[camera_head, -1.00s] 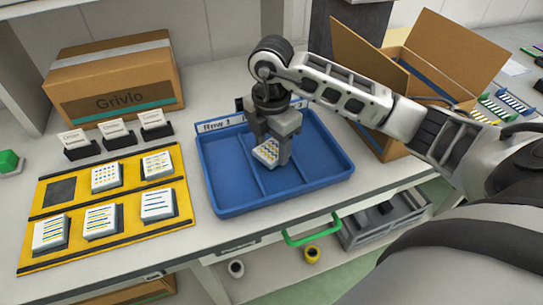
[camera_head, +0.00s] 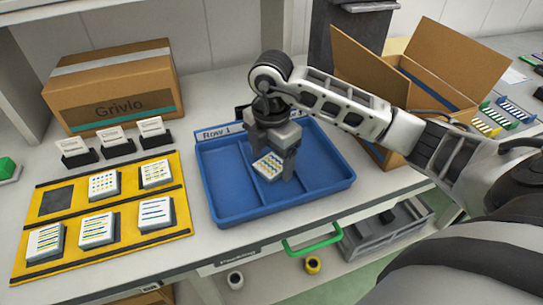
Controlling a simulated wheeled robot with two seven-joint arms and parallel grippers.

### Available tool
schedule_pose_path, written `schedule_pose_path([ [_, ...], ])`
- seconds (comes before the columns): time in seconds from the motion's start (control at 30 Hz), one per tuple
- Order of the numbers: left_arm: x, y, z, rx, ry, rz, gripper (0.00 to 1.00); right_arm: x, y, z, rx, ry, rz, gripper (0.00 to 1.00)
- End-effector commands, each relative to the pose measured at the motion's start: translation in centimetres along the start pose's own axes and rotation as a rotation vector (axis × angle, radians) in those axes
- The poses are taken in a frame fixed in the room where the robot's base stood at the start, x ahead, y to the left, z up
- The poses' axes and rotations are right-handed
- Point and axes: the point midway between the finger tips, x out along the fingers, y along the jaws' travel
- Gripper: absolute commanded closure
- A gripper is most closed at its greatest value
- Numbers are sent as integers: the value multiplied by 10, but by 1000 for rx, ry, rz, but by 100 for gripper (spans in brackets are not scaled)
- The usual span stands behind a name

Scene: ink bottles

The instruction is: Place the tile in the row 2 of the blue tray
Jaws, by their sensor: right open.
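I cannot tell whether the tile rests on the tray floor. My left gripper is not in view.
A yellow board (camera_head: 113,242) at left holds several white tiles and a dark empty square. Small card stands (camera_head: 115,142) and a closed box (camera_head: 115,88) are behind it. An open carton (camera_head: 440,65) stands right of the tray, beneath my arm.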

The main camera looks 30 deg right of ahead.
Motion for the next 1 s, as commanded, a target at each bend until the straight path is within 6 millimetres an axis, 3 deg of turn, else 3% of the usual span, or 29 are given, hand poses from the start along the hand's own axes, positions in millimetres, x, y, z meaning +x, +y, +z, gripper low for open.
schedule_pose_path([
  [0.13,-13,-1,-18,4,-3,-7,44,-34,0,0,1,-1,2,24],
  [0.3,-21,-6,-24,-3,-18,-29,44,-71,0,0,0,0,2,24],
  [0.5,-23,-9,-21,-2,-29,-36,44,-100,1,0,-1,0,4,24],
  [0.7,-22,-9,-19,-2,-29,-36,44,-115,0,0,0,0,1,24],
  [1.0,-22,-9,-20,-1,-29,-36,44,-117,0,0,0,0,0,24],
])
